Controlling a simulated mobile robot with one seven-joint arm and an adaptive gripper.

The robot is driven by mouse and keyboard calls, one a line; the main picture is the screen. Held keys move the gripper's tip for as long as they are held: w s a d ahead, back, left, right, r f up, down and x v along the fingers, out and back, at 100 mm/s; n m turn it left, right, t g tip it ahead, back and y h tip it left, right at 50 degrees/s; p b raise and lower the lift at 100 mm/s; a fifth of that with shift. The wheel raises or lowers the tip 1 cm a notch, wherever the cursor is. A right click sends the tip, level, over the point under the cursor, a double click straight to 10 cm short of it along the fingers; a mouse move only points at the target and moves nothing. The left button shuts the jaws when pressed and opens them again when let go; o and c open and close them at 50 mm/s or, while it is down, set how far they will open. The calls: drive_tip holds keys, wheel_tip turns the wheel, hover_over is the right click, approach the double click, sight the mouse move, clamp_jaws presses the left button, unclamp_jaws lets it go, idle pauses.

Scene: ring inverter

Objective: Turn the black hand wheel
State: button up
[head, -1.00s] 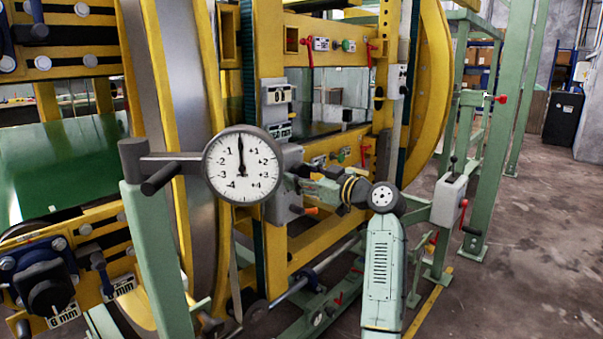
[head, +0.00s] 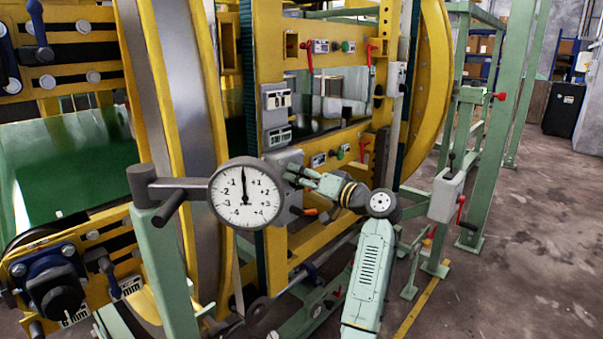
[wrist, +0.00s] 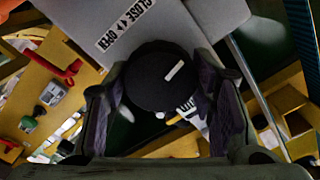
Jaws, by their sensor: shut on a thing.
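The black hand wheel (wrist: 160,76) is a round dark knob with a short white mark, seen in the wrist view on the grey box (wrist: 205,22) labelled CLOSE and OPEN. My gripper (wrist: 160,88) is shut on it, one finger against each side. The white mark points up and to the right. In the head view my gripper (head: 292,173) is at the grey box (head: 284,158) on the yellow frame. The wheel cannot be made out there, behind the gripper and the dial gauge.
A dial gauge (head: 246,193) on a green post (head: 168,270) stands in front, just left of my gripper, its needle near zero. An orange-tipped lever (head: 308,212) sits below my gripper. The yellow ring frame (head: 430,90) rises behind. Open concrete floor (head: 510,250) lies right.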

drive_tip(key=m+p, duration=0.2)
drive_tip(key=m, duration=0.1)
drive_tip(key=m+p, duration=0.2)
drive_tip(key=m, duration=0.1)
drive_tip(key=shift+r+m+p, duration=0.2)
drive_tip(key=shift+m+p, duration=0.1)
drive_tip(key=m+p, duration=0.2)
drive_tip(key=m, duration=0.3)
drive_tip(key=shift+f, duration=0.15)
drive_tip(key=o, duration=1.1)
drive_tip(key=shift+f, duration=0.1)
drive_tip(key=shift+o, duration=0.2)
drive_tip(key=shift+d, duration=0.1)
drive_tip(key=v, duration=1.2)
